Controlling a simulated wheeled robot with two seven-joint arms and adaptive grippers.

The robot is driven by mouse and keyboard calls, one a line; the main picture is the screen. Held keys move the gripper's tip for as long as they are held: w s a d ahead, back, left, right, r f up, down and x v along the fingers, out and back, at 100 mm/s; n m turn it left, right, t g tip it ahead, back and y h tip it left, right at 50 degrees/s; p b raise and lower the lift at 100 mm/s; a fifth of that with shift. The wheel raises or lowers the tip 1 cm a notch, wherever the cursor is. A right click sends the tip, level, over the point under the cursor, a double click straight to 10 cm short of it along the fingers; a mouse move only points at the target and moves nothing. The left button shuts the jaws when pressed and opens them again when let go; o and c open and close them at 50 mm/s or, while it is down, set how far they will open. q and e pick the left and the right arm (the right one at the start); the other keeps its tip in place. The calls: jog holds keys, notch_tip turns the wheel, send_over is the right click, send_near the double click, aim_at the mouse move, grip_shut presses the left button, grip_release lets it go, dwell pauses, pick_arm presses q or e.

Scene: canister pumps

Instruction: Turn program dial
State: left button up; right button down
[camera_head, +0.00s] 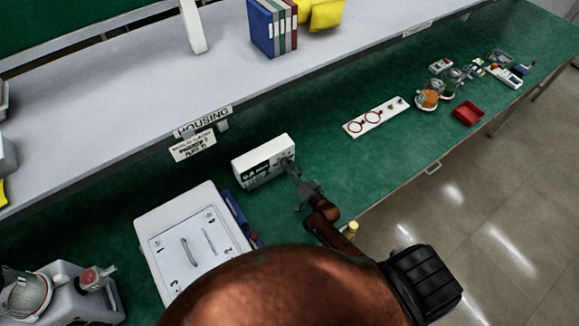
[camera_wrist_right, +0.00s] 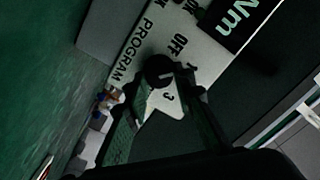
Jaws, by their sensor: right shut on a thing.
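The white device box (camera_head: 262,160) stands on the green bench in the head view, with a dark display on its front. In the right wrist view its white panel (camera_wrist_right: 120,62) shows the words PROGRAM and OFF and the digit 3. The black program dial (camera_wrist_right: 160,71) sits on that panel, with a light pointer mark toward the right. My right gripper (camera_head: 291,170) reaches the right end of the box's front. In the wrist view my right gripper (camera_wrist_right: 168,82) has its fingers shut on the dial, one on each side. My left gripper is not in view.
A white tray (camera_head: 148,222) with numbered places lies left of the box, with blue items (camera_head: 238,215) between them. A grey shelf (camera_head: 110,100) runs behind. A white plate with red rings (camera_head: 375,117) and a red bin (camera_head: 468,111) lie to the right.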

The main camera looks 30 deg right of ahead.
jog(key=m+b, duration=0.1)
jog(key=m, duration=0.8)
jog(key=shift+f+b, duration=0.15)
jog(key=shift+b, duration=0.15)
jog(key=shift+m, duration=0.3)
